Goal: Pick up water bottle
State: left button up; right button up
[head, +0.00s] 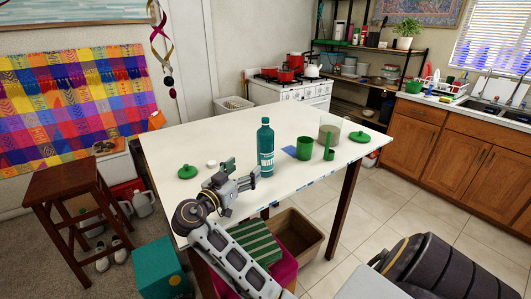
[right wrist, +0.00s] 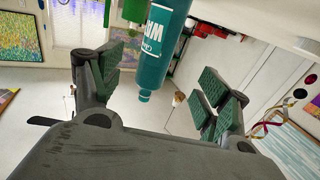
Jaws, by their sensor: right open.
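A teal water bottle (head: 265,150) with white lettering stands upright on the white table (head: 215,137), near its front edge. My right gripper (head: 243,174) is open and empty just to the left of the bottle, with its fingers toward it. In the right wrist view the bottle (right wrist: 162,45) appears upside down, between the two green-padded fingers of the gripper (right wrist: 158,84) in the picture. No finger visibly touches it. My left gripper is not in view.
A green mug (head: 304,148), a narrower green cup (head: 329,154) and a pale pot (head: 330,128) stand right of the bottle. Green lids (head: 187,172) (head: 360,137) lie on the table. A cardboard box (head: 296,236) sits below; a wooden stool (head: 72,186) stands left.

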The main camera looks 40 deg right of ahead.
aim_at(261, 154)
jog(key=x, duration=0.7)
jog(key=shift+p, duration=0.4)
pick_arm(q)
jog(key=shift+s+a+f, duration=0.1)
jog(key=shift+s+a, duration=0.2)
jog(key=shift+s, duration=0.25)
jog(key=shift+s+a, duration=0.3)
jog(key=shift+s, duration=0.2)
pick_arm(e)
jog(key=shift+w+d, duration=0.15)
jog(key=shift+d, duration=0.45)
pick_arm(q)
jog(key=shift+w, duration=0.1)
pick_arm(e)
jog(key=shift+d, duration=0.15)
jog(key=shift+w+d+r+p, duration=0.2)
jog(key=shift+d+p, duration=0.1)
jog(key=shift+d, duration=0.35)
jog(key=shift+p+x, duration=0.3)
jog(key=shift+x, duration=1.45)
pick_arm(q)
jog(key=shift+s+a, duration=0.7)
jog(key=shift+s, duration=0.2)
pick_arm(e)
jog(key=c, duration=1.1)
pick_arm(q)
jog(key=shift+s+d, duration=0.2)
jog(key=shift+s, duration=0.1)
pick_arm(e)
jog(key=shift+c, duration=1.4)
